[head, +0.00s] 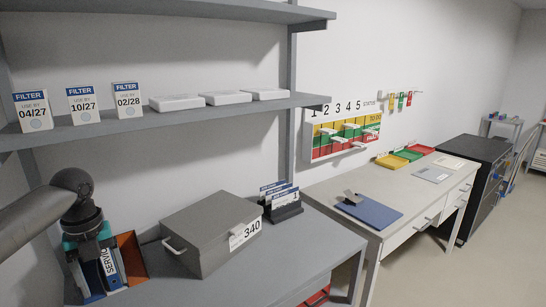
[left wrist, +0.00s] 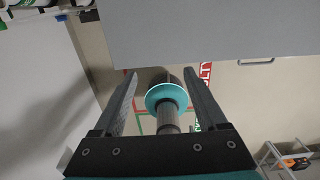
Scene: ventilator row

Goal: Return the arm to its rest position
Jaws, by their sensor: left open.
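My left arm comes in from the left in the head view and bends down at a dark joint. My left gripper (head: 92,258) is at the lower left, in front of an orange box (head: 129,254) and a blue binder (head: 92,277). Its fingertips are hard to make out there. In the left wrist view the left gripper (left wrist: 160,72) has its two dark fingers spread apart. Nothing is held between them. A teal disc on a grey shaft shows beyond the fingers; I cannot tell if they touch. My right gripper is not in view.
A grey case (head: 205,235) marked 340 stands on the grey bench (head: 300,255), right of my gripper. A shelf (head: 200,112) with filter cards and white boxes is above. A desk (head: 400,190) with a blue clipboard (head: 369,211) stands further right. The floor at right is clear.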

